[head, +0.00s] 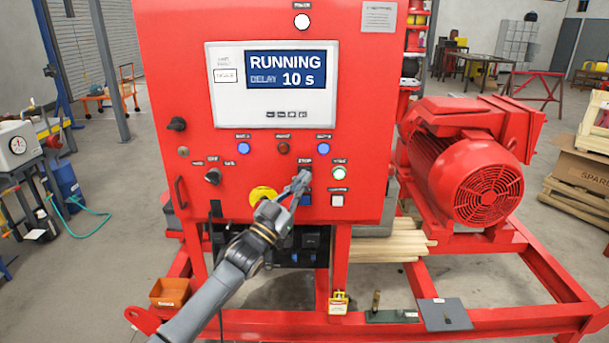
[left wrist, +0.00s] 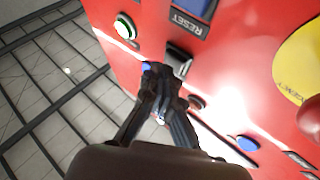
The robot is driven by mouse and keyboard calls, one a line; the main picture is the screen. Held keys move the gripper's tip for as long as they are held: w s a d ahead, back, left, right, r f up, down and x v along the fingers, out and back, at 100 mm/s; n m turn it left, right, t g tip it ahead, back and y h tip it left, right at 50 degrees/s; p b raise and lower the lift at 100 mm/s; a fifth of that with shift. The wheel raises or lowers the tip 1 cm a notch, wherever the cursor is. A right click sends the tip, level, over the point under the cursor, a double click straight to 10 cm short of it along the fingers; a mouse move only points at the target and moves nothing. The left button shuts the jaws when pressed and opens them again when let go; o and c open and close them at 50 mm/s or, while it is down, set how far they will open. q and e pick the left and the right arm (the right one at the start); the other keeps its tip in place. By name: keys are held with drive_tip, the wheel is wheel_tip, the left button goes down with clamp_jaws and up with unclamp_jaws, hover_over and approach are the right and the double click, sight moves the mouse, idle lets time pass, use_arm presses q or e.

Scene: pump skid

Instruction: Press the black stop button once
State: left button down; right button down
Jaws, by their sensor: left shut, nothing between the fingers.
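The black stop button (left wrist: 179,59) is on the red panel, beside the RESET label in the left wrist view. In the head view it sits under the STOP label and is mostly hidden behind my gripper. My left gripper (head: 300,180) is shut and empty, its fingertips at the panel close to the stop button. In the left wrist view the fingertips (left wrist: 165,80) lie just beside the button; I cannot tell whether they touch it. The display (head: 288,70) reads RUNNING, DELAY 10 s. My right gripper is not in view.
A green-ringed button (head: 339,173) is right of the stop button, a blue reset button (left wrist: 195,8) below it. A yellow-backed emergency button (head: 262,193) is at lower left. Blue lamps (head: 323,148) and a dark red lamp (head: 283,148) sit above. A red motor (head: 470,165) stands right.

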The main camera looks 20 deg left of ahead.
use_arm(q)
drive_tip(key=shift+w+a+b, duration=0.15)
drive_tip(key=shift+w+b, duration=0.15)
drive_tip(key=shift+w, duration=0.05)
drive_tip(key=shift+s, duration=0.1)
idle(0.6)
drive_tip(key=shift+s+d+p, duration=0.25)
drive_tip(key=shift+s+p, duration=0.3)
drive_tip(key=shift+s, duration=0.2)
drive_tip(key=s+p, duration=0.1)
drive_tip(key=s, duration=0.1)
drive_tip(key=s+d+p, duration=0.1)
drive_tip(key=s+p, duration=0.1)
drive_tip(key=shift+s+d, duration=0.2)
drive_tip(key=shift+s, duration=0.2)
drive_tip(key=shift+f, duration=0.1)
